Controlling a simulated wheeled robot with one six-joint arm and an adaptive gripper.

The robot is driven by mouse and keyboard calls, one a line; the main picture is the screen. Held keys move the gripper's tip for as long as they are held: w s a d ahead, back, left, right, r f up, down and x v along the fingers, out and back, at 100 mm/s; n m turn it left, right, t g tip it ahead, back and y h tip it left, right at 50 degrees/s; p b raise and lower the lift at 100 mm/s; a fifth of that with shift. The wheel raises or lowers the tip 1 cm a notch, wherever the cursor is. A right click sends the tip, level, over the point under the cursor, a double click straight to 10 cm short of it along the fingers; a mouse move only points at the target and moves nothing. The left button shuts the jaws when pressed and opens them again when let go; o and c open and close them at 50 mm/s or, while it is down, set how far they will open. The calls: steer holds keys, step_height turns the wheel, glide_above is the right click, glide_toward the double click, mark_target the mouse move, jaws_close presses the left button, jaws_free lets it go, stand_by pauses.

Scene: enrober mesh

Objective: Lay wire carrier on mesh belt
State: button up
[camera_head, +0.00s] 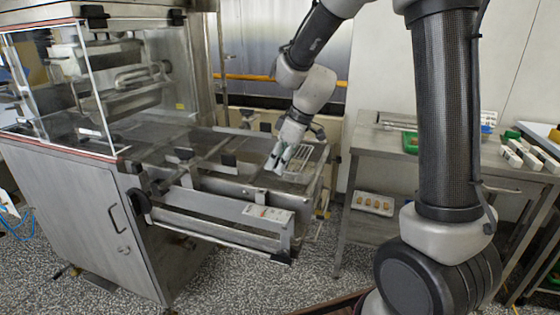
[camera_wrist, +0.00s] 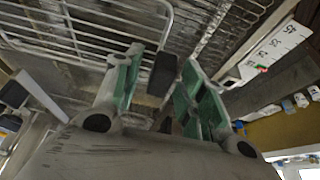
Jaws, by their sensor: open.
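The wire carrier (camera_head: 304,157), a pale wire grid, is at the outfeed end of the machine, just right of my gripper (camera_head: 277,163). In the wrist view the carrier's bright rounded wire frame (camera_wrist: 168,22) spans the upper left, beyond the fingers. The dark, finer mesh belt (camera_wrist: 222,28) shows behind and right of it. The carrier appears to lie on or just over the belt; contact is hard to tell. My gripper, with green-padded fingers (camera_wrist: 161,78), is open, with its fingers apart beside the carrier's edge.
The steel enrober (camera_head: 75,205) with its clear guard stands at left. A steel side table (camera_head: 365,141) at right holds trays and white blocks (camera_head: 524,154). A tray of small pieces (camera_head: 372,204) sits on its lower shelf. A labelled rail (camera_wrist: 268,52) borders the belt.

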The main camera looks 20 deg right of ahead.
steer(key=v, duration=1.2)
steer(key=s+d+m+h, duration=0.1)
steer(key=s+d+m, duration=0.4)
steer(key=s, duration=0.7)
steer(key=s+d+m+t+h, duration=0.1)
steer(key=s+d+m, duration=0.4)
steer(key=s, duration=0.6)
steer(key=shift+s+d+r+m+t+h, duration=0.35)
steer(key=shift+d+h, duration=0.25)
steer(key=shift+h, duration=0.2)
